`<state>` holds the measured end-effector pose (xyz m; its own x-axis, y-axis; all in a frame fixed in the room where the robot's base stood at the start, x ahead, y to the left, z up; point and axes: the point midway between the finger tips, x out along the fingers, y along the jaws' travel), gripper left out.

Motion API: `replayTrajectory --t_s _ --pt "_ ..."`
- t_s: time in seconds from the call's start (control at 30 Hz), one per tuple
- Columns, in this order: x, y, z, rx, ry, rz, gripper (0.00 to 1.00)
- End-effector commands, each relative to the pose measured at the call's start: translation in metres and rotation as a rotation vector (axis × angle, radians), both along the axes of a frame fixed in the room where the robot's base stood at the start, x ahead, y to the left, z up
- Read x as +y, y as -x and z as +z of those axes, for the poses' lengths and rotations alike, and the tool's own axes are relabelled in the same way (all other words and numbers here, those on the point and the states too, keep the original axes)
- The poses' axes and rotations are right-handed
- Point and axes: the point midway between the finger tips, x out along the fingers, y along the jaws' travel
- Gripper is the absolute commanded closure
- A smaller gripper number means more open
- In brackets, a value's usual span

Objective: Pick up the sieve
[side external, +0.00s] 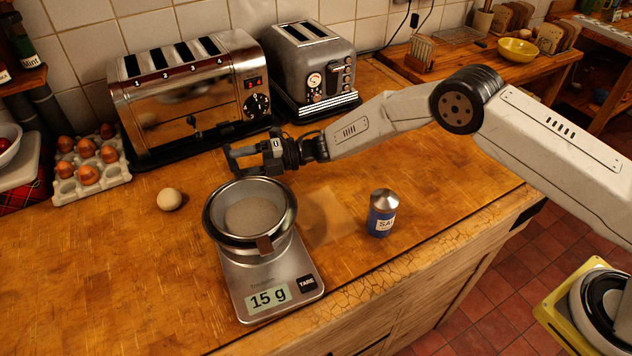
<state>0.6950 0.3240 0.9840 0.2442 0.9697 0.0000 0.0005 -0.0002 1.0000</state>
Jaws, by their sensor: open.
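The sieve (283,222) looks like a round metal bowl with a dark rim and a grey mesh-like inside. It sits on a silver kitchen scale (245,308) that reads 15 g. A small brown tab shows on its near side. My gripper (234,160) is open and empty, just behind the sieve's far rim in the picture. It points left and appears higher than the rim. I cannot tell the exact gap between them.
An egg (169,199) lies left of the sieve, and a blue salt shaker (381,214) stands to its right. A large toaster (190,95) and a smaller one (308,70) stand behind. An egg tray (90,185) is at far left. The front-left worktop is clear.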

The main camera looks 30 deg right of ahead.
Motion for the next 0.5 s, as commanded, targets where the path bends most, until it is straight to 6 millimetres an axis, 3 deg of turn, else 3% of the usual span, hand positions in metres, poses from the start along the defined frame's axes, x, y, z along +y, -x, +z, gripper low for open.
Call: replayTrajectory --t_s 0.13,0.33,0.5 --pt "-0.0001 0.0 0.0001 0.0 0.0 0.0 0.35" --pt "-0.0002 0.0 0.0002 0.0 0.0 0.0 0.99" --pt "-0.0001 -0.0002 0.0009 0.0 -0.001 0.0 1.0"
